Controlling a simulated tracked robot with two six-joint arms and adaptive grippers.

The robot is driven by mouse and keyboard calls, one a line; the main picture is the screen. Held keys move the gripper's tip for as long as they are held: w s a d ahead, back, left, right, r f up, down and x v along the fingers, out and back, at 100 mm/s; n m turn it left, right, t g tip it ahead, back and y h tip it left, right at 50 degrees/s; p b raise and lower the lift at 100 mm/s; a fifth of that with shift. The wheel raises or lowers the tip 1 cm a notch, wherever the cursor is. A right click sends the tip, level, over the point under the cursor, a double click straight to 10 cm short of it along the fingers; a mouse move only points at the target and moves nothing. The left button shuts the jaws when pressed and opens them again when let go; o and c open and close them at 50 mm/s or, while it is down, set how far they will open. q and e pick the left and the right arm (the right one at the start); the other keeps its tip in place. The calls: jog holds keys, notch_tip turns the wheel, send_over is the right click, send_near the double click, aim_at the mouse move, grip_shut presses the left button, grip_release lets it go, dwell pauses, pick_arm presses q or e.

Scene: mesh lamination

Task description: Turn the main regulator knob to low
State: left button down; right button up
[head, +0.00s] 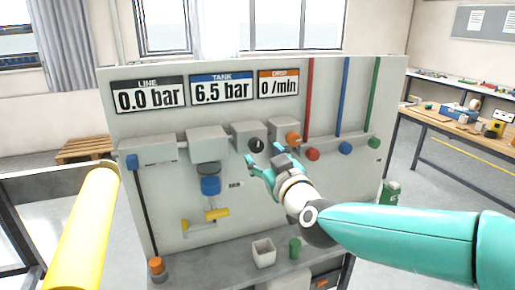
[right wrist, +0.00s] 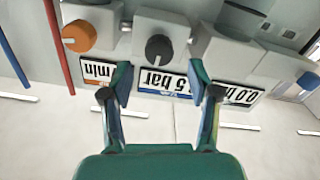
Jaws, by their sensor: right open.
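The main regulator knob looks to be the round black knob (head: 257,145) with a pale pointer mark, on a grey box in the middle of the panel. It also shows in the right wrist view (right wrist: 159,48), where the panel appears upside down. My right gripper (head: 263,158) is open and empty, just in front of and slightly below the knob in the head view. In the right wrist view its fingers (right wrist: 160,80) are apart, with the knob lying beyond the gap between them; no contact shows. My left gripper is not in view.
An orange knob (head: 293,138) sits close right of the black one. Displays above read LINE 0.0 bar (head: 149,96), TANK 6.5 bar (head: 222,89) and DROP 0 /min (head: 278,84). A yellow-handled valve (head: 216,214) is lower left. A thick yellow bar (head: 85,235) stands at left.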

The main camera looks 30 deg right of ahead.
aim_at(258, 147)
jog(key=x, duration=0.5)
jog(key=shift+w+d+p, duration=0.1)
jog(key=shift+p, duration=0.25)
